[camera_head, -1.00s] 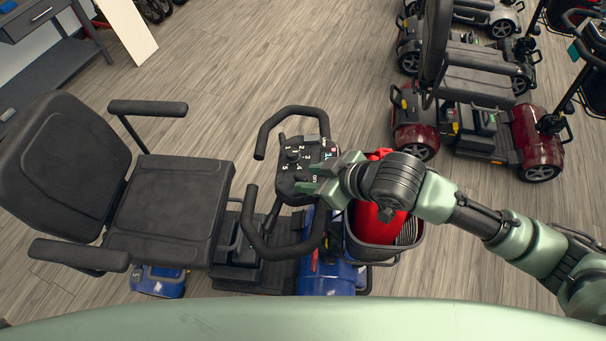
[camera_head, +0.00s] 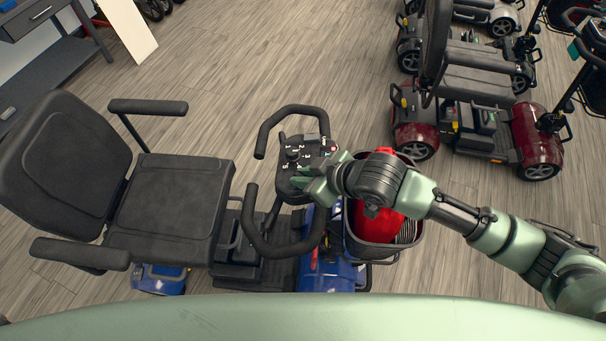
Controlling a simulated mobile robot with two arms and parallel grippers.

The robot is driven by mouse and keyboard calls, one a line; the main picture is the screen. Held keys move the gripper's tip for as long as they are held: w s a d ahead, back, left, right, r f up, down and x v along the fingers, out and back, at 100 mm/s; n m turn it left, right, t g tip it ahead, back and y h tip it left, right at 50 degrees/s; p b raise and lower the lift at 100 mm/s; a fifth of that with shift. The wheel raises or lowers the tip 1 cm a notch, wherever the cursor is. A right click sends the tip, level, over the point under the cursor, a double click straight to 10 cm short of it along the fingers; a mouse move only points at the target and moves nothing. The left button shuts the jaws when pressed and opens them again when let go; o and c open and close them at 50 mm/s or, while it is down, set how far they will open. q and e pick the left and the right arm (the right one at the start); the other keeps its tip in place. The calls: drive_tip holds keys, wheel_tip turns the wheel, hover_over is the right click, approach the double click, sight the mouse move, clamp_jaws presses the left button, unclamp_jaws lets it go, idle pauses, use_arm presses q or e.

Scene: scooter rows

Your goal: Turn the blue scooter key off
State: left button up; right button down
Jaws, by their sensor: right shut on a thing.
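The blue scooter (camera_head: 334,272) stands in front of me, its black seat (camera_head: 172,199) at the left and its tiller in the middle. The black control panel (camera_head: 291,156) has a dial with numbers on top. My right gripper (camera_head: 308,186) reaches in from the right and its fingers are at the lower right part of the panel. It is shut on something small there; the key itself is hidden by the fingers. My left gripper is not in view.
Looped black handlebars (camera_head: 252,222) surround the panel. A basket (camera_head: 372,250) holding a red thing (camera_head: 369,218) hangs at the scooter's front, under my right wrist. A dark red scooter (camera_head: 535,134) and others stand at the upper right. Floor between is clear.

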drive_tip(key=shift+w+n, duration=0.1)
drive_tip(key=shift+n, duration=0.2)
drive_tip(key=shift+d+n+g+y, duration=0.1)
drive_tip(key=shift+n+g+y, duration=0.2)
drive_tip(key=shift+n+g, duration=0.25)
drive_tip(key=shift+w+f+n+g+y, duration=0.1)
drive_tip(key=shift+w+n+g+y, duration=0.15)
drive_tip(key=shift+n+g, duration=0.5)
drive_tip(key=n+g+b, duration=0.4)
drive_tip(key=b, duration=0.2)
drive_tip(key=shift+f+n+g+y, duration=0.1)
drive_tip(key=shift+n+g+y, duration=0.2)
drive_tip(key=shift+n, duration=0.1)
drive_tip(key=shift+n+g+h+b, duration=0.45)
drive_tip(key=shift+n+g+b, duration=1)
drive_tip(key=shift+b, duration=0.2)
drive_tip(key=shift+r, duration=0.2)
drive_tip(key=c, duration=1.4)
unclamp_jaws()
